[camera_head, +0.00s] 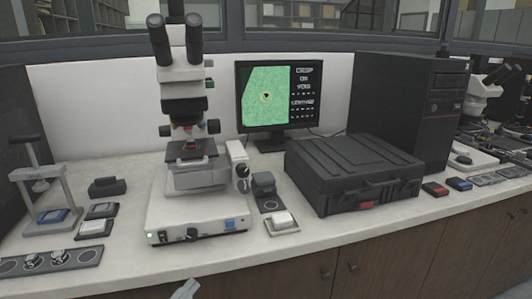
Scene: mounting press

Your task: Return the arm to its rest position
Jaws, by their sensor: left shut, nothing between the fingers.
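The tip of my left gripper (185,291) just shows at the bottom edge, in front of the bench and below its front edge. It is shut and empty, and apart from everything on the bench; the rest of the arm is out of view. The mounting press (42,188) stands at the far left of the bench with a blue piece at its base. A white microscope (190,215) stands in the left middle, with a small red item on its stage. My right gripper is not in view.
A black case (355,170) lies closed right of the microscope. A monitor (279,95) and a black computer tower (412,110) stand behind. A dark strip with round wells (50,262) lies front left. Small blocks sit beside the microscope. Space before the bench looks clear.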

